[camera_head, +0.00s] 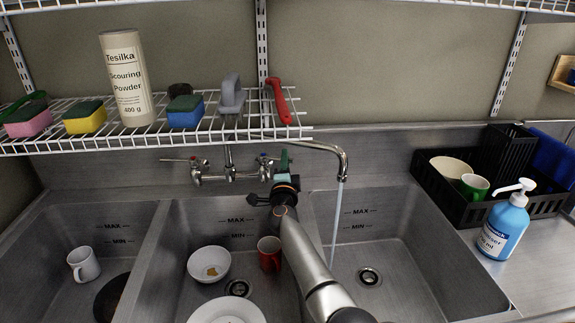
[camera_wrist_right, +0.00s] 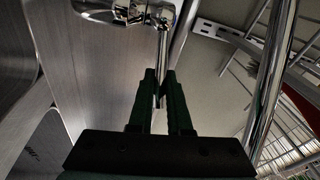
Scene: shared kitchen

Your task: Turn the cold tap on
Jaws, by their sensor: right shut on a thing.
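The wall-mounted chrome tap (camera_head: 230,172) stands behind the sinks. Its left lever has a red mark (camera_head: 194,158), and its cold side has a blue mark (camera_head: 263,156). My right gripper (camera_head: 284,163) is at the cold side, partly hiding the lever. In the wrist view the fingers of my right gripper (camera_wrist_right: 163,84) are closed around the thin chrome cold tap lever (camera_wrist_right: 163,50). A thin stream of water (camera_head: 337,215) falls from the spout (camera_head: 343,165) into the right sink. My left gripper is not in view.
A wire shelf (camera_head: 215,132) with sponges, scouring powder (camera_head: 127,78) and a red-handled brush (camera_head: 279,100) hangs just above the tap. Bowls and a red mug (camera_head: 269,254) lie in the middle sink. A black rack (camera_head: 455,205) and soap bottle (camera_head: 505,228) stand right.

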